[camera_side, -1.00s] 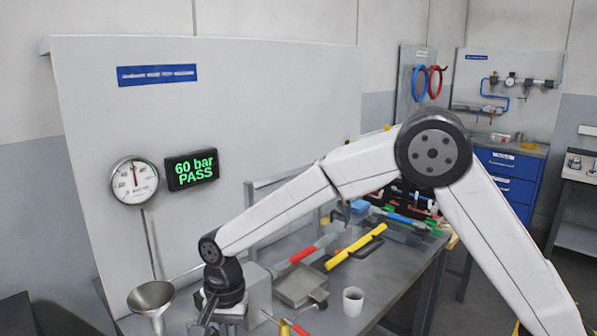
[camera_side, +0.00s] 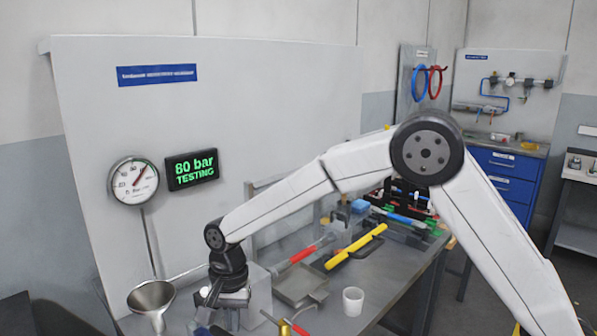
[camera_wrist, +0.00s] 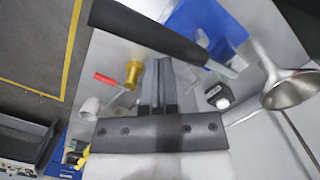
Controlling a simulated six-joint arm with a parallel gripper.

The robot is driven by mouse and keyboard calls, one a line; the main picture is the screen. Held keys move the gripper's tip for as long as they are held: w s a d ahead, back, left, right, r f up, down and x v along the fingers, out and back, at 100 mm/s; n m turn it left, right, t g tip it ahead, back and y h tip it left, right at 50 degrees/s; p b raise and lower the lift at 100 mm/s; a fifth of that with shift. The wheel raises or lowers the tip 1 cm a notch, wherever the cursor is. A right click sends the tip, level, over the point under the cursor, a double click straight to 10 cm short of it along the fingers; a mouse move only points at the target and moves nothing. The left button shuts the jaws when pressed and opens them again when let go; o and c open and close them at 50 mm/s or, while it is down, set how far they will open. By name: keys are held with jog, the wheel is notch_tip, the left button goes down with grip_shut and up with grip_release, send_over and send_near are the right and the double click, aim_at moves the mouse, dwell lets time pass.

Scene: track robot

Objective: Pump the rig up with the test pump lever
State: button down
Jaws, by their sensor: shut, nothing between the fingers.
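The test pump lever shows in the wrist view as a thick black grip (camera_wrist: 145,32) on a metal rod (camera_wrist: 222,69), slanting across the top over a blue body (camera_wrist: 205,22). My gripper (camera_wrist: 160,62) is shut and empty, its fingertips right at the lever's edge; I cannot tell whether they touch. In the side view my gripper (camera_side: 207,312) points down at the bench's near left, the lever not clear there. The round gauge (camera_side: 134,181) has its needle up and right. The display (camera_side: 191,169) reads "80 bar TESTING" in green.
A metal funnel (camera_side: 151,297) stands left of my gripper and shows in the wrist view (camera_wrist: 292,88). A white cup (camera_side: 353,301), grey tray (camera_side: 300,287) and yellow-handled tool (camera_side: 355,247) lie to the right. A brass fitting (camera_wrist: 133,72) is close to my fingers.

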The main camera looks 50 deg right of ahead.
jog(key=shift+r, duration=0.15)
notch_tip(320, 180, up, 8)
jog(key=shift+w+d+f, duration=0.25)
jog(key=shift+d, duration=0.05)
jog(key=shift+d, duration=0.1)
dwell(0.9)
jog(key=s+d+f+n+t, duration=0.1)
jog(key=s+d+f+n, duration=0.2)
jog(key=s+d, duration=0.2)
jog(key=s+d+f+n+t, duration=0.1)
jog(key=s+d+f+n, duration=0.2)
jog(key=s+d, duration=0.3)
jog(key=s+d+f+n+t+h, duration=0.1)
jog(key=s+d+f+n, duration=0.2)
jog(key=s+d, duration=0.2)
jog(key=shift+s+d+n, duration=0.35)
jog(key=shift+s+n, duration=0.05)
jog(key=shift+s, duration=0.75)
